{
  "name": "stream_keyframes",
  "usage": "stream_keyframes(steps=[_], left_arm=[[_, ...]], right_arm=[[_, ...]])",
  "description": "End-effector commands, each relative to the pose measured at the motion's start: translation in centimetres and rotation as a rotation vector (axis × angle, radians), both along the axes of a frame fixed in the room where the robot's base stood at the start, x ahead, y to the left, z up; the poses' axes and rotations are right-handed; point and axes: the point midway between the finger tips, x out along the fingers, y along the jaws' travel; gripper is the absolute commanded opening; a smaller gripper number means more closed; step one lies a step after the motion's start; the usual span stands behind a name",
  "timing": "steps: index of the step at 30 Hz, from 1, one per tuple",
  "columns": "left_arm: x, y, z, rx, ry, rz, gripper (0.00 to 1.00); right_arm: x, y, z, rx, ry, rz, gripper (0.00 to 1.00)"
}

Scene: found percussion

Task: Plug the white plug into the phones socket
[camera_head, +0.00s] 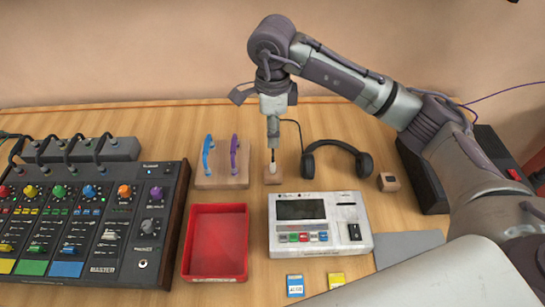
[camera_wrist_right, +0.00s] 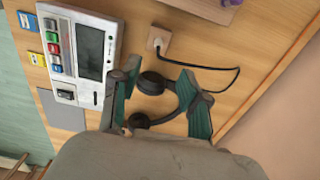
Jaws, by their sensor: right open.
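The white plug (camera_head: 272,167) stands upright in a small wooden block (camera_head: 272,179) behind the grey recorder box; in the right wrist view the plug (camera_wrist_right: 157,43) is at the top centre. A black cable runs from it to the black headphones (camera_head: 337,148). My right gripper (camera_head: 273,138) points down just above the plug in the head view. In the wrist view its green fingers (camera_wrist_right: 160,92) are spread apart with nothing held; the headphones show between and below them. A round socket (camera_head: 142,263) is at the mixer's lower right; its label is unreadable. My left gripper is out of view.
The mixer (camera_head: 85,220) fills the left, with cables at its back. A red tray (camera_head: 216,242), the recorder box (camera_head: 318,225) and blue and yellow cards (camera_head: 295,285) are at the front. A wooden stand (camera_head: 220,180) with blue and purple cables is left of the block.

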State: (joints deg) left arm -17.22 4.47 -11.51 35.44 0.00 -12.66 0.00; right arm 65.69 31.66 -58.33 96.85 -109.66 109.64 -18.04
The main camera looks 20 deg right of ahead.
Motion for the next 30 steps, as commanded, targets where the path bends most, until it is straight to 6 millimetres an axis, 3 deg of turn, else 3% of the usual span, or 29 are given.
stream_keyframes(steps=[9, 18, 24, 30], left_arm=[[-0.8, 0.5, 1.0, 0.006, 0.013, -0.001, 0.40], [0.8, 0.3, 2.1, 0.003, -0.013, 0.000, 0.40], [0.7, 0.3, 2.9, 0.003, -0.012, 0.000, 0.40], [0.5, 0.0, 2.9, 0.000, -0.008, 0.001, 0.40]], right_arm=[[-0.1, 0.0, -5.9, 0.003, 0.005, -0.001, 0.45], [-0.2, 0.0, -8.4, 0.003, 0.007, -0.001, 0.45], [-0.1, 0.0, -11.4, 0.004, 0.006, -0.002, 0.45], [0.0, 0.0, -12.2, 0.005, 0.002, 0.000, 0.45]])
